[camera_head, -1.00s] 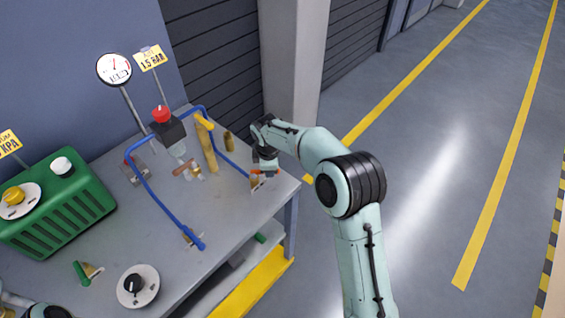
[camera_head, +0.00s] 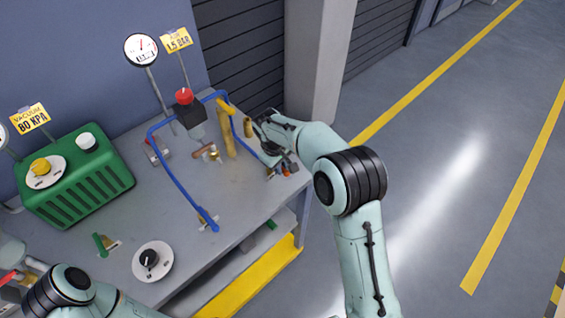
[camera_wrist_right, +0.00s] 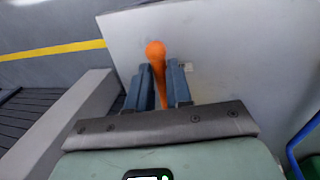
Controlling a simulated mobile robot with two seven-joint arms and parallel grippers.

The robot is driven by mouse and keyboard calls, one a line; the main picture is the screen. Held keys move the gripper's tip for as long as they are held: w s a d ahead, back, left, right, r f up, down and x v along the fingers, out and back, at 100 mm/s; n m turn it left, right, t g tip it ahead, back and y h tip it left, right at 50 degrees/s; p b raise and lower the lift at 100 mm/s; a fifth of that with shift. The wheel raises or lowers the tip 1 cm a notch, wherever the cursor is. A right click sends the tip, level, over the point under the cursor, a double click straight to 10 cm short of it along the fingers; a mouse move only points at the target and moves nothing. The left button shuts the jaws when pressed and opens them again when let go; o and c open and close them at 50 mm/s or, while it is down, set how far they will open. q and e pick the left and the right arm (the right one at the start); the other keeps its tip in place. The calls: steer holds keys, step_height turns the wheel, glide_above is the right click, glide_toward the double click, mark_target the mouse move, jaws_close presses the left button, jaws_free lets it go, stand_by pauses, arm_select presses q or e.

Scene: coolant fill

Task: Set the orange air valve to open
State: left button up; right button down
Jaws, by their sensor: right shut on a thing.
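The orange air valve's handle (camera_head: 287,174) shows at the right corner of the workbench, partly hidden by my right gripper (camera_head: 280,169). In the right wrist view, the orange handle (camera_wrist_right: 157,58) runs between the two blue-grey fingers of my right gripper (camera_wrist_right: 159,84), its rounded end sticking out past them. The fingers are shut on it. The valve's body is hidden under the gripper. My left arm is at the lower left of the head view; its hand end, by the picture's edge, is too cut off to read.
Blue hose (camera_head: 174,178) loops over the bench (camera_head: 235,200) left of my right gripper. A yellow pipe (camera_head: 226,135) and a brass fitting (camera_head: 248,127) stand close by. A green tank (camera_head: 75,195), green lever (camera_head: 100,244) and black-knobbed dial (camera_head: 152,262) are further left. Open floor lies right.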

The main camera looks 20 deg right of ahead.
steer(key=shift+a+m, duration=0.15)
steer(key=shift+m, duration=0.15)
steer(key=c, duration=1)
jaws_free()
steer(key=shift+c, duration=0.2)
arm_select(q)
steer(key=shift+w+r+p, duration=0.7)
steer(key=shift+w+r, duration=0.1)
steer(key=shift+r, duration=0.1)
arm_select(e)
step_height(320, 180, up, 13)
steer(key=a, duration=0.2)
steer(key=shift+s+a, duration=0.25)
steer(key=shift+s, duration=0.2)
arm_select(q)
steer(key=shift+s, duration=0.1)
